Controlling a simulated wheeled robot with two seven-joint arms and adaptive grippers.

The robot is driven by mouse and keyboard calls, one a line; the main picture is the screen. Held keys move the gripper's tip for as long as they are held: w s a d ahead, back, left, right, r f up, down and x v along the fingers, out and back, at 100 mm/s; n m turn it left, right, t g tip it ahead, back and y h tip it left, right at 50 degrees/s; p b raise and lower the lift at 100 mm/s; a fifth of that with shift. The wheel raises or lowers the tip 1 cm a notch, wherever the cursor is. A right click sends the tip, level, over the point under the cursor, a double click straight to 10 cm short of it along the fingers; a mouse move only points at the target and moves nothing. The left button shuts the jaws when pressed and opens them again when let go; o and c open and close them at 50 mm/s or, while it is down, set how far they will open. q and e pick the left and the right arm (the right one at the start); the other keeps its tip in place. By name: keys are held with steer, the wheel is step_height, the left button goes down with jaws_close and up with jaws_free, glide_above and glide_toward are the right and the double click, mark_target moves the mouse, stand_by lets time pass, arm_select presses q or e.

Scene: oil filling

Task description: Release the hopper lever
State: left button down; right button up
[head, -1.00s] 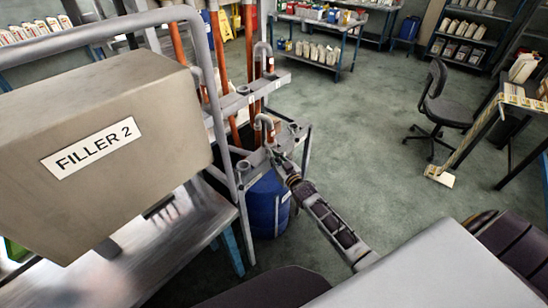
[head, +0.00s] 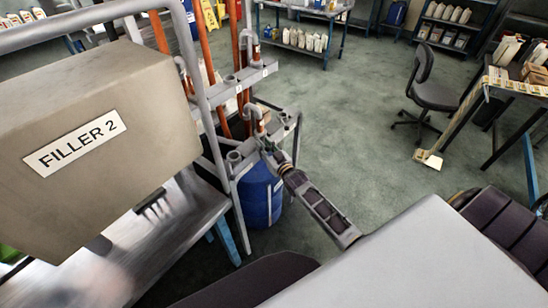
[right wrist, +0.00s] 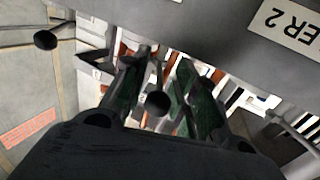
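In the right wrist view a black ball knob (right wrist: 157,103) on a thin rod sits between the two fingers of my right gripper (right wrist: 165,92). The fingers stand apart on either side, and I see no contact with the knob. A second black knob (right wrist: 46,40) is at the upper left, outside the fingers. In the head view my right gripper (head: 268,152) is at the grey pipe stand (head: 232,157), beside the filler box (head: 90,135) labelled FILLER 2. The knob cannot be made out there. My left gripper is not in view.
A blue drum (head: 260,195) stands under the pipe stand, close below my right gripper. Orange pipes (head: 203,45) rise behind it. A black chair (head: 428,90) and a desk (head: 515,85) are at the right. The floor between is clear.

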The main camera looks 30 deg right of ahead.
steer(key=s+d, duration=0.1)
steer(key=s, duration=1.1)
stand_by(0.5)
